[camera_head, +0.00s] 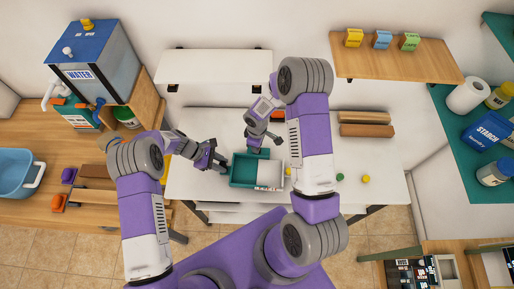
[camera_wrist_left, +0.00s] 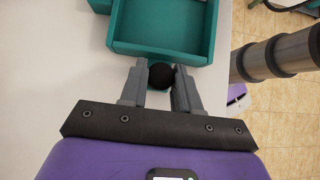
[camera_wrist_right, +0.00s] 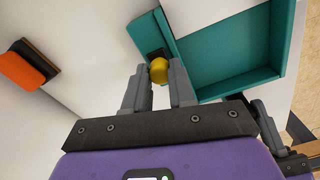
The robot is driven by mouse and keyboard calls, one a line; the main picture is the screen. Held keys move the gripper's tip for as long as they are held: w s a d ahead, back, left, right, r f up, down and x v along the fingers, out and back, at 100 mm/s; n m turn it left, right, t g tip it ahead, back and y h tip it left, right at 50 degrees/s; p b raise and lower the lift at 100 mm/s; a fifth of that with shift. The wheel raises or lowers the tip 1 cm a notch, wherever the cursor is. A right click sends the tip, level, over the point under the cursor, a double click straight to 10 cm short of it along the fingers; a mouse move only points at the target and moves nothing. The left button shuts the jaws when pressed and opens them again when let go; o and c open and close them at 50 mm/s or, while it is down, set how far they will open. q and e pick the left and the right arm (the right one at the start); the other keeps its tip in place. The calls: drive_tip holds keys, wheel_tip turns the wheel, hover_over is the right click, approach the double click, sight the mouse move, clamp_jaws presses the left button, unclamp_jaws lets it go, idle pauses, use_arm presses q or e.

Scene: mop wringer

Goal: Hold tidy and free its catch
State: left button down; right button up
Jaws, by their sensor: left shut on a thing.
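The tidy is a teal open tray (camera_head: 237,183) on the white table, with a pale section at its right. It also shows in the left wrist view (camera_wrist_left: 150,48) and in the right wrist view (camera_wrist_right: 225,95). My left gripper (camera_head: 222,164) is at its left side, shut on a round black knob (camera_wrist_left: 161,76) beside the tray wall. My right gripper (camera_head: 268,140) is at its far side. Its fingers straddle a yellow ball-shaped knob (camera_wrist_right: 158,70) by a small dark part on the teal wall. Whether they press on the knob is unclear.
An orange and black block (camera_wrist_right: 27,64) lies on the table near my right gripper. Brown bars (camera_head: 365,124) lie at the back right. Green and yellow balls (camera_head: 365,179) lie right of the tidy. A wooden stand with a water tank (camera_head: 105,65) is at the left.

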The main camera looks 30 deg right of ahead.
sight(263, 151)
clamp_jaws()
drive_tip(key=shift+s+d, duration=0.1)
drive_tip(key=shift+s+d, duration=0.35)
drive_tip(key=shift+d, duration=0.2)
drive_tip(key=shift+s+d, duration=0.2)
drive_tip(key=shift+d, duration=0.2)
drive_tip(key=o, duration=0.9)
unclamp_jaws()
drive_tip(key=shift+a+r, duration=0.1)
wheel_tip(263, 151, up, 12)
drive_tip(key=shift+f, duration=0.1)
